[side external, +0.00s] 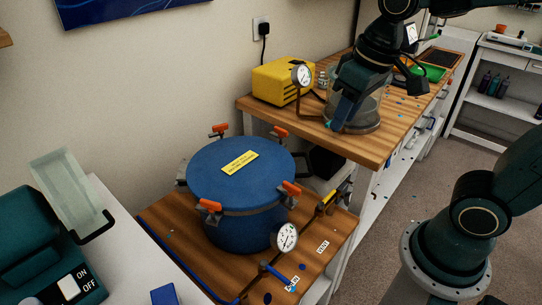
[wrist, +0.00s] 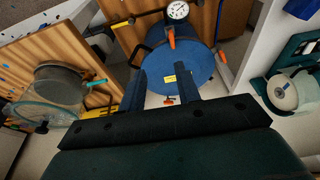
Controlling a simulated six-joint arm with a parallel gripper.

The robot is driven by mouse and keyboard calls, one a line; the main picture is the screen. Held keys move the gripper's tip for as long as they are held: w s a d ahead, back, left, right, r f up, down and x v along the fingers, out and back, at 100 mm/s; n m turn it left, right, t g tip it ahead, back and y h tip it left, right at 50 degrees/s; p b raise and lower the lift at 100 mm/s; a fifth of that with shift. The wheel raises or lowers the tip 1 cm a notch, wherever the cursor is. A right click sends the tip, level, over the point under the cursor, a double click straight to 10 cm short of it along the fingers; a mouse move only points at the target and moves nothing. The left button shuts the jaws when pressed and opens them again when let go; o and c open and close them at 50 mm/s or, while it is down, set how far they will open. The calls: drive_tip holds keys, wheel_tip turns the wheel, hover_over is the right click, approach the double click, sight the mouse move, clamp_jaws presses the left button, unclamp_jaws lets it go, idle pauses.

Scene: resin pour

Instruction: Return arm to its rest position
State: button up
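My gripper (side external: 347,108) is high at the right of the side view, its fingers pointing down in front of a clear chamber (side external: 372,124) on the far wooden bench. In the wrist view my gripper (wrist: 178,82) has its two dark fingers apart with nothing held between them. The blue pressure pot (side external: 238,180) stands on the near wooden top, with its lid on, orange-handled clamps around its rim and a yellow label on top. The pot (wrist: 183,62) shows beyond the fingers in the wrist view, clear of them.
A yellow box-shaped pump (side external: 283,82) and a dial gauge (side external: 302,75) stand beside the chamber. A second gauge (side external: 285,237) and a yellow-handled valve (side external: 327,200) are by the pot. A green machine (side external: 40,245) with an ON/OFF switch is at left. Carpet floor (side external: 405,195) lies open at right.

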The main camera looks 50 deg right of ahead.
drive_tip(key=s+d+t, duration=0.1)
drive_tip(key=s+t, duration=0.1)
drive_tip(key=s, duration=0.5)
drive_tip(key=shift+s+d+r+t, duration=0.3)
drive_tip(key=shift+s+d+r, duration=0.05)
drive_tip(key=shift+s+d, duration=0.05)
